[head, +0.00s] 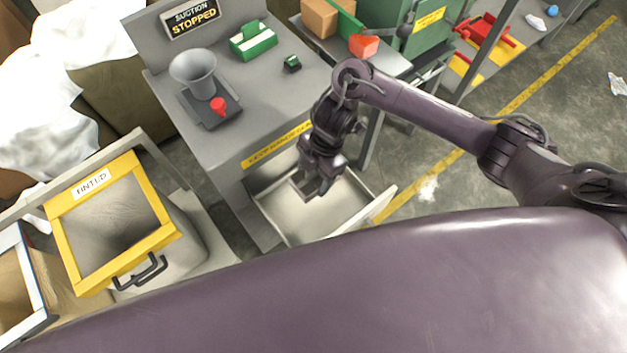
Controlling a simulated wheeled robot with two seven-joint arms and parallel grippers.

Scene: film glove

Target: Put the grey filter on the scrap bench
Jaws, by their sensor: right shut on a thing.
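My right gripper (318,182) points down over the open drawer (336,205) of the grey bench. It is shut on a small grey piece (302,187), which looks like the grey filter; the fingers and wrist hide much of it. The piece is inside or just above the drawer; I cannot tell whether it touches the drawer floor. No sign marks a scrap bench. The grey bench (205,133) with the "SUCTION STOPPED" sign stands behind the drawer. My left gripper is not in view.
On the grey bench are a grey funnel (194,70), a red knob (218,105), a green box (253,40) and a small green block (292,63). A yellow-rimmed "TINTED" bin (151,237) stands at left. An orange block (363,46) sits at the back.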

